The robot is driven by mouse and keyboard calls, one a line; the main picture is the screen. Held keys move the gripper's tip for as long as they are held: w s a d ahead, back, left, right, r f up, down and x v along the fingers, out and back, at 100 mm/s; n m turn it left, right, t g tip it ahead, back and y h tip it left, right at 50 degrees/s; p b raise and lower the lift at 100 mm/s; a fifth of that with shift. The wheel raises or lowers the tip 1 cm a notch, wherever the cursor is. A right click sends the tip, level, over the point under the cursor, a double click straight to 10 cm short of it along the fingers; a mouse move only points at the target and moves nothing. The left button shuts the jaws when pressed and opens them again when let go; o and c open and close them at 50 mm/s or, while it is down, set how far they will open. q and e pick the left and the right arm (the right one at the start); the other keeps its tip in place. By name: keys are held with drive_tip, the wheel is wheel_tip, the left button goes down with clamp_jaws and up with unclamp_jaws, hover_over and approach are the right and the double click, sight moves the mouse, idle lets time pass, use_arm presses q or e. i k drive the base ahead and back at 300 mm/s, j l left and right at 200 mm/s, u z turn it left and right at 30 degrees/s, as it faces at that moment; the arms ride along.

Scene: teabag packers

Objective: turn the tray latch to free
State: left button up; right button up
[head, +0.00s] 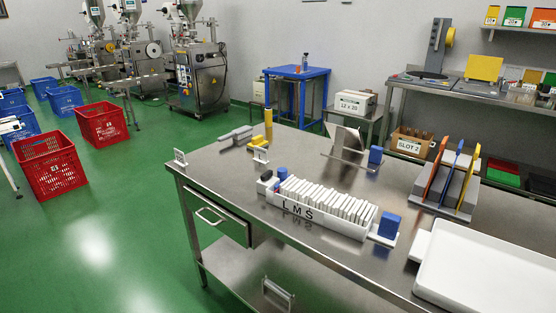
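A long white tray (318,218) marked "LMS" stands on the steel table, filled with a row of white packets (325,198). At its left end are a small black part (266,176) with red beside it and a blue cylinder (282,173). A blue block (389,224) stands at its right end. A larger, empty-looking white tray (490,265) lies at the right, with a white tab (421,246) at its left side. I cannot tell which part is the latch or how it is turned. Neither of my grippers is in view.
The steel table (215,170) also holds a grey rack with coloured dividers (447,178), a bent metal plate (347,142), a second blue block (376,155), a yellow post (268,122) and a grey tool (235,135). A drawer handle (211,216) juts from the table's front.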

sight(266, 175)
drive_tip(key=i+j+z, duration=0.35)
drive_tip(key=i+j, duration=0.15)
drive_tip(key=i+j+z, duration=0.3)
drive_tip(key=i+j, duration=0.15)
drive_tip(key=j, duration=0.3)
drive_tip(key=i+j+z, duration=0.2)
drive_tip(key=j, duration=0.15)
drive_tip(key=i+j+z, duration=0.15)
drive_tip(key=j, duration=0.25)
drive_tip(key=i+j+z, duration=0.15)
drive_tip(key=j, duration=0.25)
drive_tip(key=i+j+z, duration=0.15)
drive_tip(key=j, duration=0.3)
